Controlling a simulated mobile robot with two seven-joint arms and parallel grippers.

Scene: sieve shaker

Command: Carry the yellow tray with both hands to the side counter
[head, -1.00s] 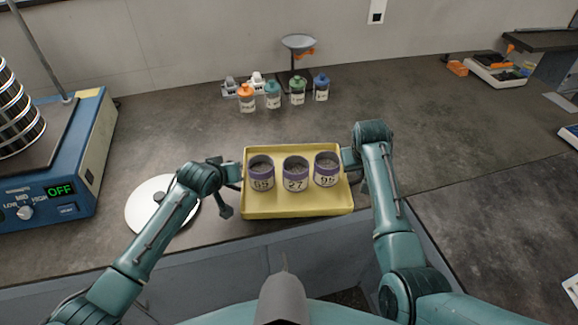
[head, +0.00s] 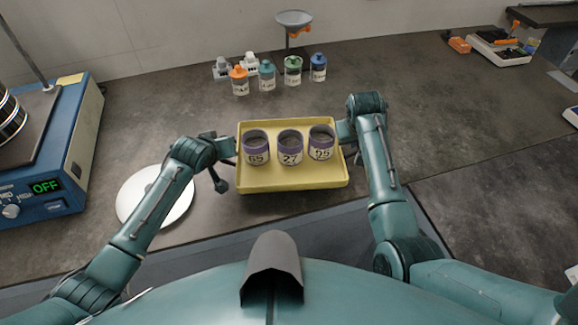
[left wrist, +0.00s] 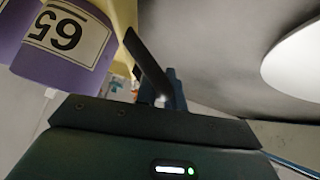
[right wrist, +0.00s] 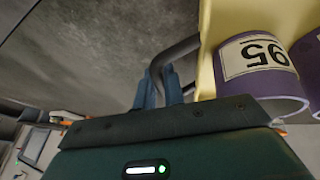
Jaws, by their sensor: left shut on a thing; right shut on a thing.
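The yellow tray (head: 292,183) is level in the head view, with three purple-banded jars in it, labelled 65 (head: 256,149), 27 (head: 290,149) and 95 (head: 321,144). My left gripper (head: 232,148) is shut on the tray's left side. My right gripper (head: 345,136) is shut on its right side. The left wrist view shows jar 65 (left wrist: 62,40) close by the left gripper. The right wrist view shows jar 95 (right wrist: 258,65) and the tray wall (right wrist: 208,45) beside the right gripper. Whether the tray touches the counter is hard to tell.
Several capped bottles (head: 293,70) and a funnel stand (head: 294,20) are behind the tray. A blue shaker (head: 60,165) and white disc (head: 155,195) are left. The side counter (head: 510,190) is at right, its near surface clear. A balance (head: 497,52) stands at far right.

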